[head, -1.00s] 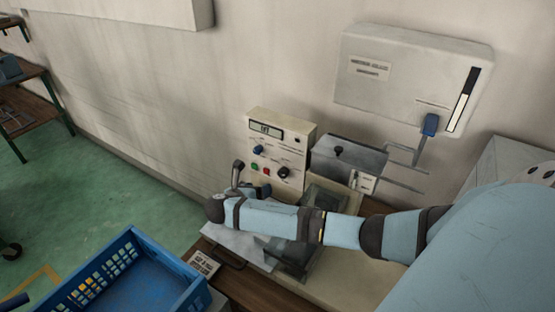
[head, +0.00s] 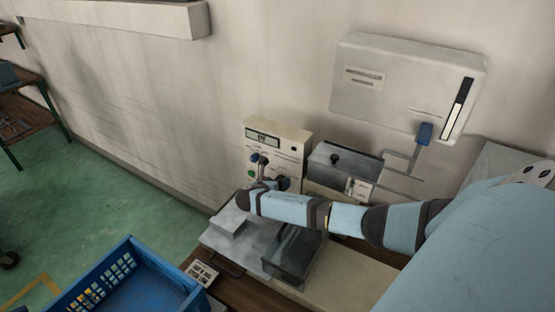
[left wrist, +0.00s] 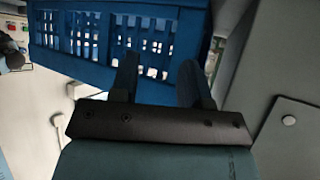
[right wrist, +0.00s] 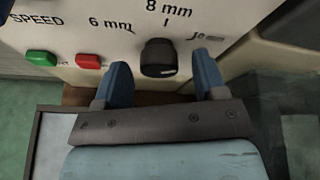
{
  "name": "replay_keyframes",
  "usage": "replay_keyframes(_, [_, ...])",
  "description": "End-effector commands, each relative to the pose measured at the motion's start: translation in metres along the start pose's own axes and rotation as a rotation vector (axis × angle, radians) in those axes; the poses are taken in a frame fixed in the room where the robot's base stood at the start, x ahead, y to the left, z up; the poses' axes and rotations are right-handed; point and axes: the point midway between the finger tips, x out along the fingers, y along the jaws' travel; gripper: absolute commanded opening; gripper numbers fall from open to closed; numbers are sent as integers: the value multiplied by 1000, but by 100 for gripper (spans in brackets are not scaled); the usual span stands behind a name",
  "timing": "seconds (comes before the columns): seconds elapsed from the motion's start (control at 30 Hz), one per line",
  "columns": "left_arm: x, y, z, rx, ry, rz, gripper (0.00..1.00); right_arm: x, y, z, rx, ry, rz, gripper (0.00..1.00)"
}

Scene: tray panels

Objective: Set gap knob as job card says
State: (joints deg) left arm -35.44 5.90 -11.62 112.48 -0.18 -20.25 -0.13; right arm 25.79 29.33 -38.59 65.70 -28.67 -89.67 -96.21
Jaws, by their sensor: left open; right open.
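The black gap knob (right wrist: 158,57) sits on the cream control panel (right wrist: 125,45) in the right wrist view, below the 8 mm mark. The 6 mm mark is to its left and a partly hidden 10 mark to its right. A light line shows low on the knob's face; which mark it points to I cannot tell. My right gripper (right wrist: 162,73) is open, its fingers either side of the knob with gaps. In the head view my right arm partly covers the panel. A small printed card (head: 202,273) lies on the bench, too small to read. My left gripper (left wrist: 158,75) is open and empty.
Green (right wrist: 42,58) and red (right wrist: 88,61) buttons lie left of the knob. A blue crate (head: 125,262) stands at the lower left, also before my left gripper (left wrist: 60,70). A wall box (head: 400,85) with a blue-handled lever (head: 424,134) is at the right.

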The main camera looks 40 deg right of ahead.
Motion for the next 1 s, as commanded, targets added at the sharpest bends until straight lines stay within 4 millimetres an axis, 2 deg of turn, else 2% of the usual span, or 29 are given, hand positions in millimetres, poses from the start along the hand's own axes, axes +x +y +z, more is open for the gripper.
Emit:
replay_keyframes(0.33, [1, -2, 3, 1, -5, -3, 43, 6, 0, 0, 0, 0, 0, 65])
replay_keyframes(0.37, [1, -2, 3, 1, -6, -3, 43, 6, 0, 0, 0, 0, 0, 63])
replay_keyframes(0.57, [-1, -2, 3, 2, -7, -2, 43, 6, 0, 0, 0, 0, 0, 17])
replay_keyframes(1.0, [-2, 0, 2, 2, -4, 1, 43, 5, 0, 0, -72, 6, -28, 16])
